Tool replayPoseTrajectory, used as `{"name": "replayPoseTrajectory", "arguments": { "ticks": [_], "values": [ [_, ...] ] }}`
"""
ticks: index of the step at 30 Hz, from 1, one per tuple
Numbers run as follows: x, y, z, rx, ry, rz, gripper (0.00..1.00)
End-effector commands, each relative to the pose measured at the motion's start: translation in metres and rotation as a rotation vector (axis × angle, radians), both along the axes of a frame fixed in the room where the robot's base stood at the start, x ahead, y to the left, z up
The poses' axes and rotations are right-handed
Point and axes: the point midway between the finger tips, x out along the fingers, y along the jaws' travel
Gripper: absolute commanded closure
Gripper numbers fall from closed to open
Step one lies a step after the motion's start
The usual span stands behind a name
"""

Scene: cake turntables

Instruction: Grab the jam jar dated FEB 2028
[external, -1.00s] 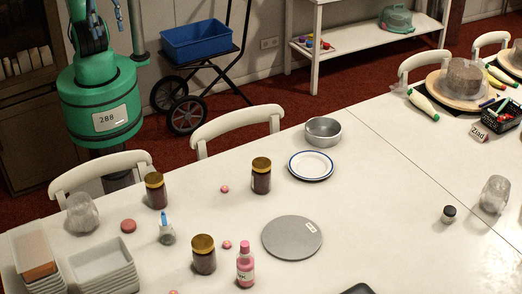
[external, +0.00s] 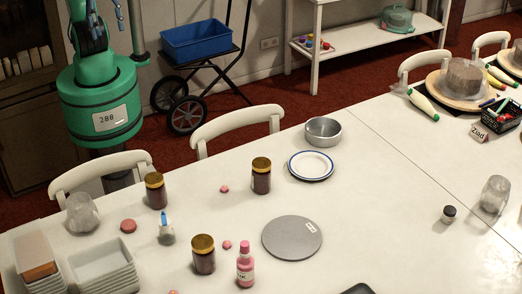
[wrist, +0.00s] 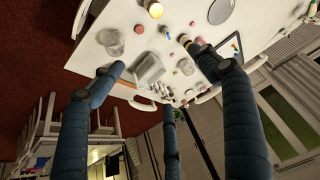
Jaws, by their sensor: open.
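Three dark jam jars with gold lids stand upright on the white table: a left jar (external: 156,191), a back jar (external: 261,176) and a front jar (external: 204,256). No date can be read on any of them. In the wrist view, two gold-lidded jars show near the top, one at the edge (wrist: 155,9) and one farther right (wrist: 187,41). My gripper (wrist: 170,80) shows in the wrist view with its blue-grey fingers spread wide and nothing between them. It is above and apart from the table.
A grey turntable (external: 292,239) with a white label lies near a pink bottle (external: 245,265).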

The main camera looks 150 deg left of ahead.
Motion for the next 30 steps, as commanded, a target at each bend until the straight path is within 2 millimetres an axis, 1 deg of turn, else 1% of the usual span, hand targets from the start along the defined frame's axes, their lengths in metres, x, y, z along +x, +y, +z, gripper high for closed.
{"name": "replayPoseTrajectory", "arguments": {
  "ticks": [5, 8, 11, 14, 17, 23, 30],
  "values": [
    [0.002, 0.001, 0.0, 0.002, 0.002, 0.0, 0.25],
    [0.008, 0.003, 0.0, 0.007, 0.009, -0.002, 0.25],
    [0.019, 0.008, -0.001, 0.015, 0.022, -0.005, 0.25],
    [0.035, 0.015, -0.002, 0.028, 0.04, -0.011, 0.25],
    [0.056, 0.025, -0.006, 0.043, 0.063, -0.02, 0.25],
    [0.103, 0.05, -0.017, 0.071, 0.112, -0.042, 0.25],
    [0.158, 0.088, -0.043, 0.097, 0.175, -0.072, 0.25]
  ]
}}
